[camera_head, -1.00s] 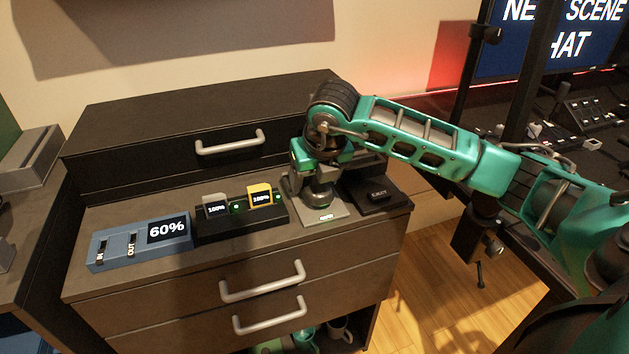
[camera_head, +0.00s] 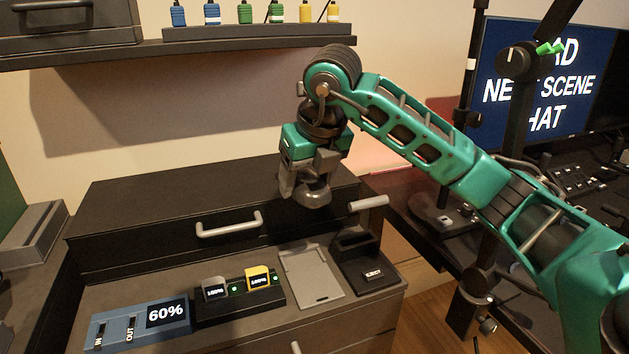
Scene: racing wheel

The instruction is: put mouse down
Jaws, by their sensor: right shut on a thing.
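My right gripper (camera_head: 302,182) is shut on the dark grey mouse (camera_head: 317,194). It holds the mouse in the air, in front of the upper part of the dark drawer cabinet (camera_head: 130,205). The fingers partly hide the mouse. Below it, the flat grey pad (camera_head: 312,272) on the cabinet's lower top is bare. My left gripper is not in view.
The black eject dock (camera_head: 368,270) stands right of the pad. The charger with grey and yellow blocks (camera_head: 240,298) and the blue 60% box (camera_head: 142,325) stand to its left. A shelf (camera_head: 250,44) with small coloured items hangs above. A screen (camera_head: 540,90) is at right.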

